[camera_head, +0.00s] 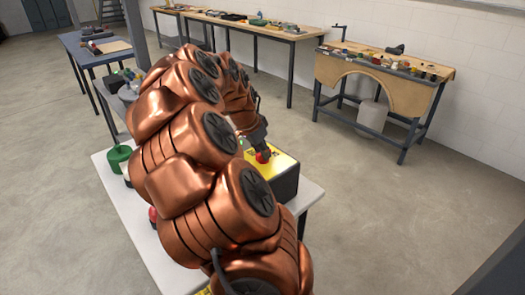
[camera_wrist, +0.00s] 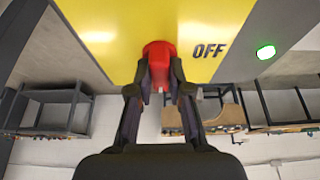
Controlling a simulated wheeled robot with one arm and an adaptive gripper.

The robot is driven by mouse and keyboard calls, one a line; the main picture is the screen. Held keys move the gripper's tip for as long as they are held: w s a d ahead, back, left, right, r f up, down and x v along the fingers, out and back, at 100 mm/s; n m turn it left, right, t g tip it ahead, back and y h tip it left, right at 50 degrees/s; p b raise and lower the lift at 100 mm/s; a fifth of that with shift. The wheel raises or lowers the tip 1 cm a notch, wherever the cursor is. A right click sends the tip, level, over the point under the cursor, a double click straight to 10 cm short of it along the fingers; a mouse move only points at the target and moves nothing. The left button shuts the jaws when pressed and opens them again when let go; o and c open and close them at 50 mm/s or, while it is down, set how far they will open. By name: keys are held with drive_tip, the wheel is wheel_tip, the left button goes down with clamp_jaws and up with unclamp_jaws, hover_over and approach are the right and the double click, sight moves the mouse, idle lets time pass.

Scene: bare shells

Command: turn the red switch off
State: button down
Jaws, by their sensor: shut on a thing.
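The red switch (camera_head: 262,157) sits on the yellow top of a dark box (camera_head: 284,187) on a white table. In the wrist view the red switch (camera_wrist: 158,52) stands out from the yellow panel (camera_wrist: 115,40), left of the printed word OFF. My gripper (camera_wrist: 160,88) is shut on the red switch, with one dark finger on each side. In the head view my gripper (camera_head: 258,143) reaches the switch from behind, partly hidden by my copper arm. A small green light (camera_wrist: 265,52) glows right of OFF.
My arm covers much of the white table (camera_head: 135,215). A green object (camera_head: 119,155) and a red object (camera_head: 152,213) stand at its left side. Cluttered workbenches (camera_head: 255,27) line the wall. The floor right of the table is clear.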

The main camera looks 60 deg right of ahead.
drive_tip(key=shift+f+n, duration=0.1)
drive_tip(key=shift+n, duration=0.2)
drive_tip(key=shift+s+a+n+t+b, duration=0.1)
drive_tip(key=shift+n+t+b, duration=0.25)
drive_tip(key=shift+n, duration=0.15)
drive_tip(key=shift+n+t+b, duration=0.45)
drive_tip(key=shift+n, duration=0.75)
drive_tip(key=n+t+b, duration=0.1)
drive_tip(key=n, duration=0.1)
drive_tip(key=n+t+b, duration=0.1)
drive_tip(key=n, duration=0.2)
drive_tip(key=shift+s+f+y, duration=0.1)
drive_tip(key=shift+f+y, duration=0.05)
drive_tip(key=shift+y, duration=0.15)
drive_tip(key=n+y+b, duration=0.1)
drive_tip(key=n+b, duration=0.1)
drive_tip(key=n, duration=0.1)
drive_tip(key=n+t+b, duration=0.1)
drive_tip(key=n+b, duration=0.1)
drive_tip(key=n, duration=0.1)
drive_tip(key=shift+s+n+y, duration=0.1)
drive_tip(key=shift+n+y, duration=0.2)
drive_tip(key=shift+y, duration=0.1)
drive_tip(key=shift+d+n+t+y+b, duration=0.15)
drive_tip(key=shift+n+t+y+b, duration=0.2)
drive_tip(key=shift+n, duration=0.4)
drive_tip(key=shift+d+n+t+y+b, duration=0.15)
drive_tip(key=shift+n+b, duration=0.25)
drive_tip(key=shift+n, duration=0.35)
drive_tip(key=shift+r, duration=0.2)
